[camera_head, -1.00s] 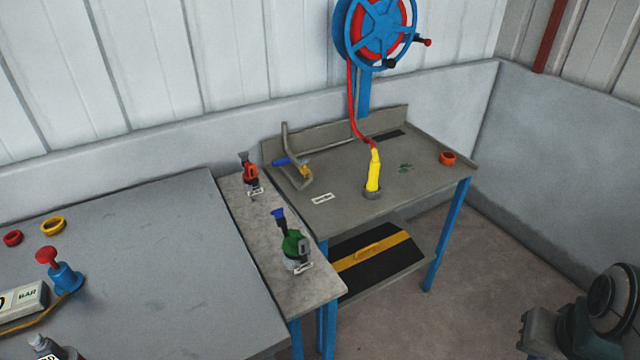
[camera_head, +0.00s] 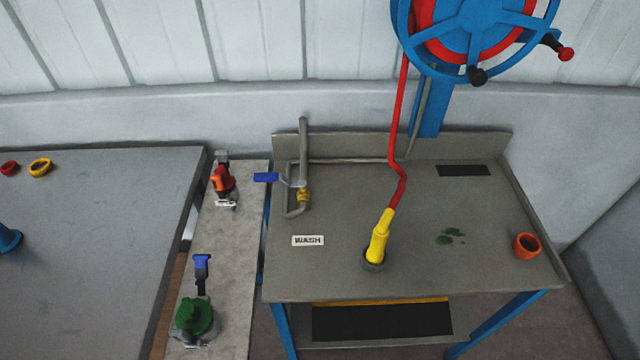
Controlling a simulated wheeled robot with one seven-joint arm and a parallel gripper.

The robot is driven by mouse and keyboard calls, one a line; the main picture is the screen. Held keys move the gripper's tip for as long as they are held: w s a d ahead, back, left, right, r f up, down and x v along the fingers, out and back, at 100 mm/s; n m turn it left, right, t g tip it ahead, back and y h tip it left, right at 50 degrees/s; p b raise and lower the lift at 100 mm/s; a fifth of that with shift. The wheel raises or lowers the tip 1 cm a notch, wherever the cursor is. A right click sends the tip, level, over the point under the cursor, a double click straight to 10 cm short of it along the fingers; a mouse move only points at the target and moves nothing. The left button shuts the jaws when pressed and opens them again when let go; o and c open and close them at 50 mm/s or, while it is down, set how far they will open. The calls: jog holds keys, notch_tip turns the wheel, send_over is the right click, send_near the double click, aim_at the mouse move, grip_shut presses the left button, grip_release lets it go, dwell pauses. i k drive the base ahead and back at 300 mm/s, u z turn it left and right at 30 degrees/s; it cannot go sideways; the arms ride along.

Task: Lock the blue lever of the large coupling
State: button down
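The green coupling (camera_head: 195,318) stands on the narrow pale bench at the lower left; it looks larger than the other coupling there. Its blue lever (camera_head: 202,262) sits on a dark arm that sticks up behind the green body. From this view I cannot tell how the lever is latched. A smaller red-orange coupling (camera_head: 222,181) stands farther back on the same bench, with a grey-tipped lever. My gripper is not in view.
The grey wash table (camera_head: 340,270) to the right carries a pipe valve with a blue handle (camera_head: 266,177), a yellow nozzle (camera_head: 379,240) on a red hose and an orange ring (camera_head: 526,246). A blue hose reel (camera_head: 480,25) hangs above. A large grey table (camera_head: 90,260) is left.

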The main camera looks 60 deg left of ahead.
aim_at(201, 270)
jog(key=i, duration=0.8)
jog(key=u, duration=4)
jog(key=i, duration=0.5)
jog(key=z, duration=0.05)
